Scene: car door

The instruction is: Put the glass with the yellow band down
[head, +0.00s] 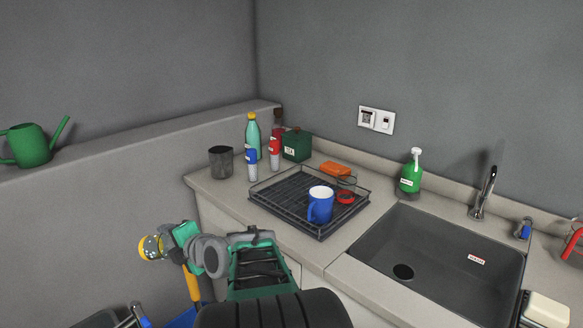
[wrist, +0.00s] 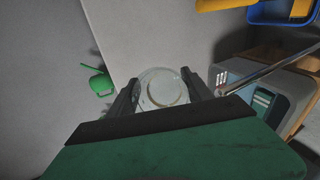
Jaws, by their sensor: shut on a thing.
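The glass with the yellow band (head: 151,248) is held out at the far left of my arm in the head view. It is clear, with a yellow band at its left side, and looks tipped on its side. My gripper (head: 168,243) is shut on it. In the wrist view the round glass (wrist: 161,88) sits between the two fingers of my gripper (wrist: 161,90); its band cannot be made out there. The glass is in the air, left of the counter (head: 222,192) and in front of the low wall (head: 110,205), apart from both.
A black wire dish rack (head: 282,218) on the counter holds a blue mug (head: 320,207). A grey cup (head: 221,162), several bottles and a green tea box (head: 297,145) stand behind it. The sink (head: 440,250) is at right. A green watering can (head: 27,146) stands on the ledge.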

